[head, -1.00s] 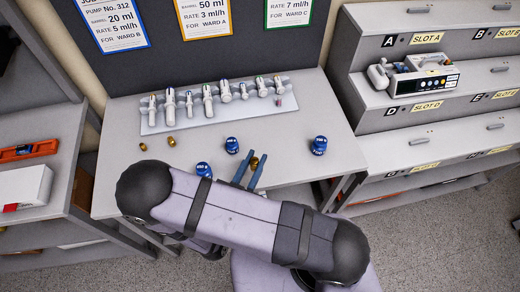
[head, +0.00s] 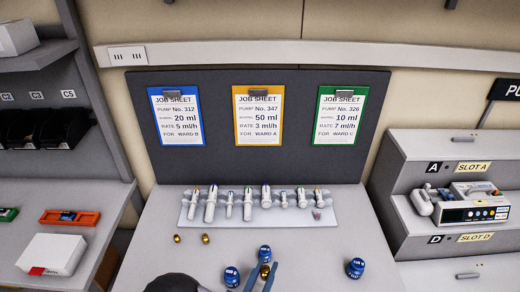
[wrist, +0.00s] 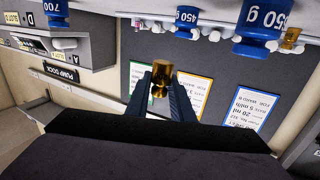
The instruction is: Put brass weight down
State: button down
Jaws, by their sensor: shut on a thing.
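My gripper (head: 266,277) is shut on a brass weight (head: 265,271) at the front of the workbench. In the wrist view, which looks upside down, the small gold cylinder (wrist: 161,78) sits between the two blue-grey fingertips (wrist: 162,82). In the head view the weight is close in front of a blue weight (head: 265,252); I cannot tell how far it is above the bench top. Two smaller brass weights (head: 177,239) (head: 206,239) stand at the left of the bench.
Other blue weights stand left (head: 231,276) and right (head: 355,268) of my gripper. A pale rack (head: 235,215) with several syringes lies behind. Job sheets (head: 258,115) hang on the dark board. A pump (head: 475,208) is on the right shelf. Bare bench lies left and right.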

jog(key=w+d+f+m+g+h, duration=0.1)
jog(key=w+d+m+g+h, duration=0.2)
jog(key=d, duration=0.7)
jog(key=w+d+m+g+h, duration=0.1)
jog(key=d+m+g+h, duration=0.2)
jog(key=d, duration=0.7)
jog(key=a+n+t+y, duration=0.4)
jog(key=a+n+t, duration=0.1)
jog(key=a, duration=0.1)
jog(key=shift+s+a, duration=0.2)
jog(key=shift+a, duration=0.2)
jog(key=shift+f, duration=0.1)
